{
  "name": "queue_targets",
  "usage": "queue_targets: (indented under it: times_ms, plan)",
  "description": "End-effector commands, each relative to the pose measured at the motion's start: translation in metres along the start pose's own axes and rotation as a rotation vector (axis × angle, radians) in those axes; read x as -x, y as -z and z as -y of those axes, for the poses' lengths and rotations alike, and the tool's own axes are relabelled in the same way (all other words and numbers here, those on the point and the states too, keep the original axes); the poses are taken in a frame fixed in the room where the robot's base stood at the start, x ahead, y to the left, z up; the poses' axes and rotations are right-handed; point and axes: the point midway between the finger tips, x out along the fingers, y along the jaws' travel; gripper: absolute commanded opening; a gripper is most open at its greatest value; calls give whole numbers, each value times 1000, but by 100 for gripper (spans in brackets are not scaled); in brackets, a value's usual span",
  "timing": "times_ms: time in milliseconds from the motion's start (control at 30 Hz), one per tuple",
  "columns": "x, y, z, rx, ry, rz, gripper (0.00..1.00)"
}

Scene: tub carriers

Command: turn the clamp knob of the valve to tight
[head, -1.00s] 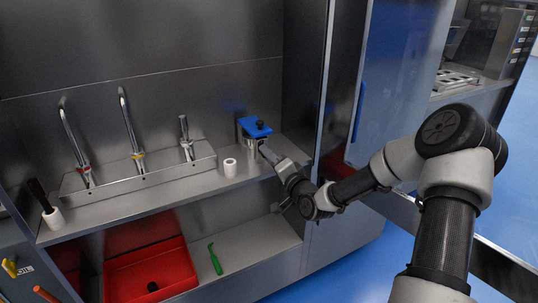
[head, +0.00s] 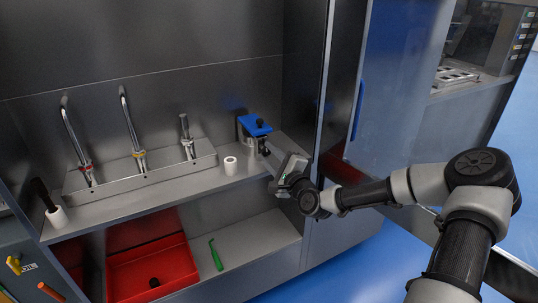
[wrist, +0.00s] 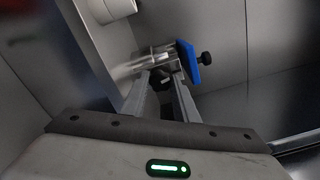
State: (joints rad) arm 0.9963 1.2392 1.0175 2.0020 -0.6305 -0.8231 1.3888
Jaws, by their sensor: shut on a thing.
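My gripper (head: 267,150) reaches in from the right, below the blue plate. In the wrist view my gripper (wrist: 163,80) is shut on a dark knob-like part of the valve, mostly hidden between the fingers. Whether it is tight cannot be seen.
A white ring (head: 230,165) stands on the shelf left of the valve. A rack with several metal taps (head: 140,170) is further left. A red tray (head: 150,270) and a green tool (head: 216,256) lie below. A cabinet side wall (head: 318,110) stands close right of the valve.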

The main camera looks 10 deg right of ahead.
Motion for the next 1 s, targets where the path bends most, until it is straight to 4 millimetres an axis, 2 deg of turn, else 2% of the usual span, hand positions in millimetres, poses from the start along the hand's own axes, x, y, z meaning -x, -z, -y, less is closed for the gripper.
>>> queue_targets:
  times_ms: [333,900,933,1000]
  plan:
    - [0,1,-1,-156,-1,-1,4]
    - [0,0,-1,-188,-1,-1,4]
    - [0,0,-1,-188,-1,-1,28]
    - [0,0,-1,-187,-1,-1,40]
